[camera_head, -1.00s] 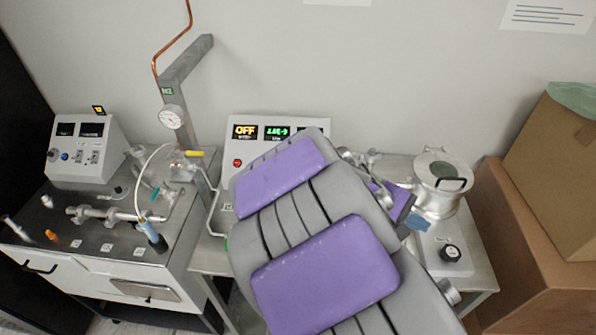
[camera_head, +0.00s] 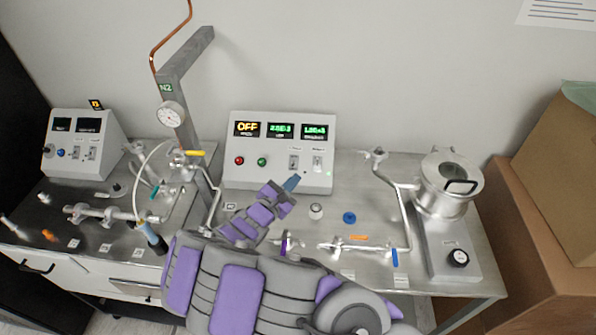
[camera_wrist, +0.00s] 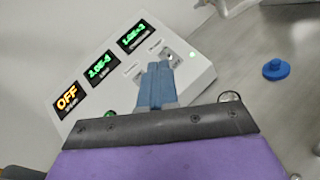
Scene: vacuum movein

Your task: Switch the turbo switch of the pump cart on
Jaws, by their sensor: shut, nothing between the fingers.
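A white control box (camera_head: 278,150) stands at the back of the middle metal bench. Its left display reads OFF in orange, and two others show green figures. Two rocker switches, a left one (camera_head: 294,162) and a right one (camera_head: 317,165), sit at the right of its face; their labels are too small to read. My gripper (camera_head: 292,183) is shut and empty, its blue fingertips just below and in front of the switches. In the wrist view the fingertips (camera_wrist: 158,70) overlap the switch area and partly hide it; contact cannot be told.
Red (camera_head: 239,160) and green (camera_head: 262,161) buttons sit left of the switches. Pipework and a blue knob (camera_head: 349,217) lie right of my arm, with a metal chamber (camera_head: 428,199) beyond. A second control box (camera_head: 80,145) stands on the left cart. Cardboard boxes (camera_head: 545,190) stand right.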

